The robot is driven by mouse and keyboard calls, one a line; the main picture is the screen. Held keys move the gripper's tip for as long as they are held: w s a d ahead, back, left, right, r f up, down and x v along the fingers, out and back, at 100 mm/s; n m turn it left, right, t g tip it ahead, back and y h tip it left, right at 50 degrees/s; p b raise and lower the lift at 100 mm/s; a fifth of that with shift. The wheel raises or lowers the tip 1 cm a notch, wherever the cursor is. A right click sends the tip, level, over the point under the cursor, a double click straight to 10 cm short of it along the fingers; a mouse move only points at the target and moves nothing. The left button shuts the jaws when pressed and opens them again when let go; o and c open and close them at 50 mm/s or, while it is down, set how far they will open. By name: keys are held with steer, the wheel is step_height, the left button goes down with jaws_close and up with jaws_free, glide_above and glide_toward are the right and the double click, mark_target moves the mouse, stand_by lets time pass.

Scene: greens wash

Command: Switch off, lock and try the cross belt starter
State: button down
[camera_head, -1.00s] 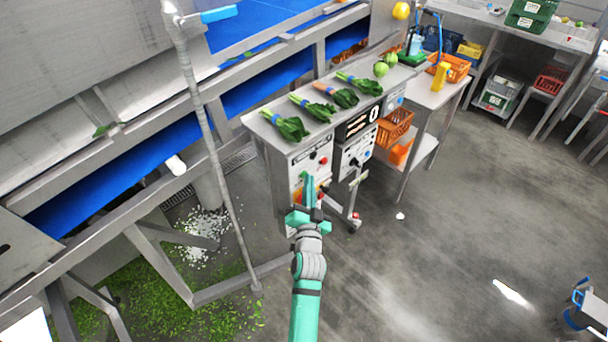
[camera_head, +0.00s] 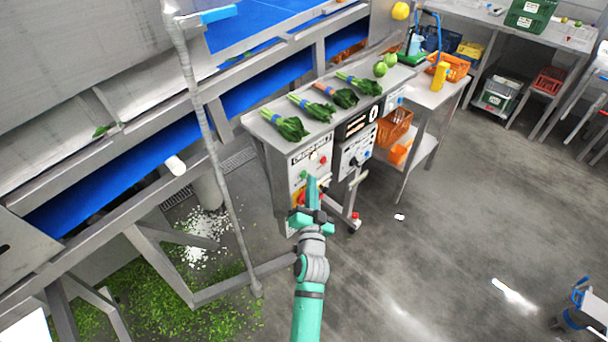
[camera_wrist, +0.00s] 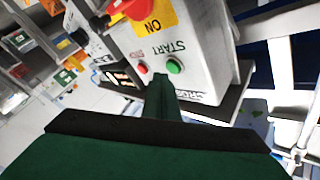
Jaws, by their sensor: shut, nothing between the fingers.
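The cross belt starter is a grey box (camera_head: 298,174) under the front edge of the steel bench, its top label partly legible. In the wrist view the box (camera_wrist: 205,45) appears upside down, with a green button (camera_wrist: 174,67) by the word START and a red button (camera_wrist: 143,69) beside it. A red switch handle (camera_wrist: 138,8) sits on a yellow plate (camera_wrist: 155,20) reading ON. My gripper (camera_head: 312,183) is shut and empty in front of the box, hiding part of the switch in the head view. Its fingertips (camera_wrist: 160,82) appear near the buttons; I cannot tell whether they touch.
A second control box (camera_head: 355,150) stands just right of the starter. Bunches of greens lie on the bench (camera_head: 262,130) above. A slanted steel post (camera_head: 215,160) and the blue conveyor belt (camera_head: 100,185) are at left. Open floor (camera_head: 450,230) lies at right.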

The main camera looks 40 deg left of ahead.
stand_by(0.4)
steer(key=d, duration=0.5)
steer(key=shift+s+d, duration=0.15)
steer(key=shift+s, duration=0.05)
stand_by(0.3)
steer(key=shift+w, duration=0.2)
steer(key=shift+s, duration=0.1)
